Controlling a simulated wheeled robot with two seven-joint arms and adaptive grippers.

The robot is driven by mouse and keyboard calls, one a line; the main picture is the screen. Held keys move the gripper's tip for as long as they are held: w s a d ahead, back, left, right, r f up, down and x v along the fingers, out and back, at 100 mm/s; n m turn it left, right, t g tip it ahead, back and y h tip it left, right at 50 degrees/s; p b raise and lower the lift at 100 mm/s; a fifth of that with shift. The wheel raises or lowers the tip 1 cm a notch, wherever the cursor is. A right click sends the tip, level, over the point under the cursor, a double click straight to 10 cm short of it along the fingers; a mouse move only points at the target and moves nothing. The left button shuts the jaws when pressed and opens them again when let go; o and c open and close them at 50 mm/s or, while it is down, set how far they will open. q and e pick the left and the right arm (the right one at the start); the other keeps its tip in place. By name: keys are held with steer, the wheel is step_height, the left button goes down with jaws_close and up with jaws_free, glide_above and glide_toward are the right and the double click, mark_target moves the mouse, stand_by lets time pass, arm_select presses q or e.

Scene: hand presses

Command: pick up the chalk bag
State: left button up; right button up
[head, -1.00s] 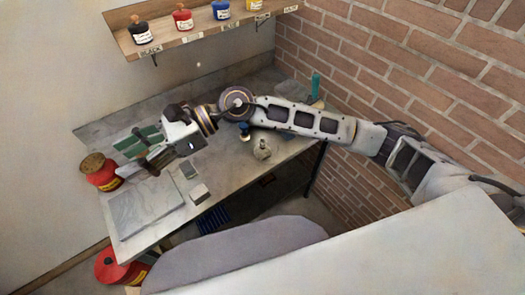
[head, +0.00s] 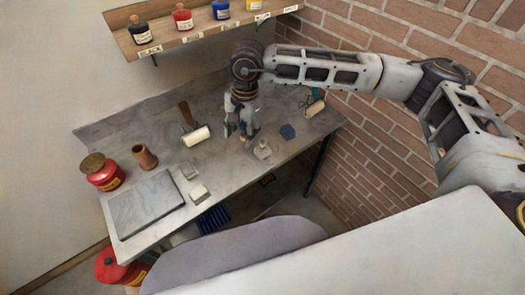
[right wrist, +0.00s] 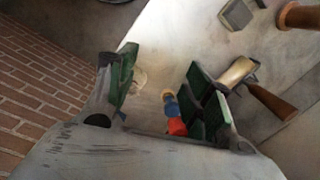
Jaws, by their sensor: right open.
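A small pale, lumpy bag (head: 262,149) with a gathered top, which I take for the chalk bag, stands on the grey table. My right gripper (head: 240,131) points down just left of and behind it in the head view. In the right wrist view the right gripper (right wrist: 163,68) is open, with green-padded fingers apart. A pale rounded shape (right wrist: 139,79), probably the bag, shows beside the left finger, partly hidden by it. A blue and red item (right wrist: 171,112) shows between the fingers, close to the right one. I cannot tell whether it is touched. My left gripper is out of view.
A wooden-handled roller (head: 195,136) lies left of the gripper. A blue block (head: 287,131) sits right of the bag. A brown cylinder (head: 145,157), a red can (head: 102,173), and a grey slab (head: 146,205) are at left. A brick wall (head: 400,110) bounds the right.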

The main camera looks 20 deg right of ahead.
steer(key=w+d+r+h, duration=0.1)
steer(key=w+d+h, duration=0.1)
steer(key=d, duration=0.4)
steer(key=shift+w+d+r+t+h, duration=0.3)
steer(key=shift+w+d+t, duration=0.05)
steer(key=shift+w+t, duration=0.1)
steer(key=shift+f, duration=0.15)
steer(key=b, duration=0.3)
glide_above(263, 142)
steer(key=f, duration=0.7)
steer(key=shift+s+a, duration=0.15)
steer(key=shift+a, duration=0.1)
steer(key=shift+f, duration=0.55)
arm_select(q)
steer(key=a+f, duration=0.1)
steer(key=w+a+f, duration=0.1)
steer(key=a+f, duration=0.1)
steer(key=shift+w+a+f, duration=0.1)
arm_select(e)
steer(key=shift+d+f, duration=0.1)
steer(key=shift+f, duration=0.05)
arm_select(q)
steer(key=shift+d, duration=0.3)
